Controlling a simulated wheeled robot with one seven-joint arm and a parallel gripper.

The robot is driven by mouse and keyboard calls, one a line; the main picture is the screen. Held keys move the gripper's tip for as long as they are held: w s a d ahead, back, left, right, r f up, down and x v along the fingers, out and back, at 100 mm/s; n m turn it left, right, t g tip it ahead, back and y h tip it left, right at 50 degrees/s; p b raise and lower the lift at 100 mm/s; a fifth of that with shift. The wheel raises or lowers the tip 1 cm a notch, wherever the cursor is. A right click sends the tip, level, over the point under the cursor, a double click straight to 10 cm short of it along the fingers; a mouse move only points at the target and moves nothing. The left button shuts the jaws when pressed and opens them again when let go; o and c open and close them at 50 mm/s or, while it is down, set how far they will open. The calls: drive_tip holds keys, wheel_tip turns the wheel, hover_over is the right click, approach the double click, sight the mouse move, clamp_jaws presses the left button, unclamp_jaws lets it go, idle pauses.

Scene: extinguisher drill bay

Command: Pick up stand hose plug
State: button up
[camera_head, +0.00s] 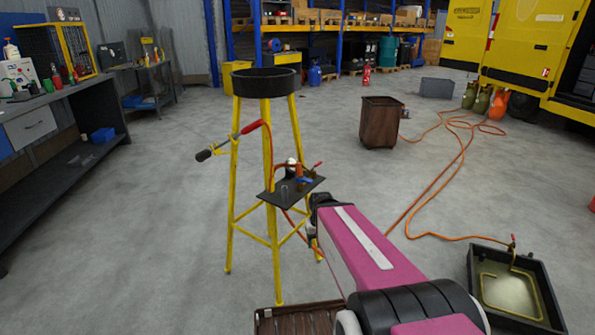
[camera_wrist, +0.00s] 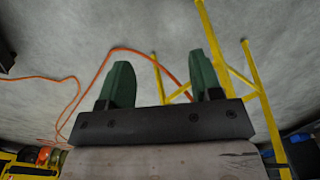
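The yellow stand (camera_head: 266,165) has a black ring-shaped pan (camera_head: 265,83) on top and a small black shelf (camera_head: 283,199) at mid-height. On the shelf are small fittings (camera_head: 305,180) with blue, red and brassy parts, a white-topped piece and a clear glass-like piece. I cannot tell which small part is the hose plug. A red torch handle (camera_head: 251,127) with an orange hose rests on the stand's left side. My gripper (camera_wrist: 158,64) is open and empty, its green fingers apart. In the head view it is just right of and below the shelf, partly hidden by my arm.
A brown bin (camera_head: 379,125) stands behind right. An orange hose (camera_head: 457,165) runs over the floor to a black tray (camera_head: 540,290) at right. A slatted brown crate (camera_head: 296,319) is at the stand's foot. A workbench (camera_head: 68,140) is at left; the floor between is clear.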

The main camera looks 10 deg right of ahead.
drive_tip(key=w+a+r+n+t+y, duration=0.1)
drive_tip(key=w+r+n+t, duration=0.15)
drive_tip(key=w+r, duration=0.85)
drive_tip(key=n+t+y, duration=0.1)
drive_tip(key=n+t, duration=0.1)
drive_tip(key=n, duration=0.2)
approach(300, 164)
drive_tip(key=w+f, duration=0.1)
drive_tip(key=f, duration=0.1)
drive_tip(key=shift+g, duration=0.25)
drive_tip(key=shift+x, duration=5.2)
drive_tip(key=shift+a, duration=0.1)
drive_tip(key=shift+c, duration=0.3)
drive_tip(key=c, duration=1)
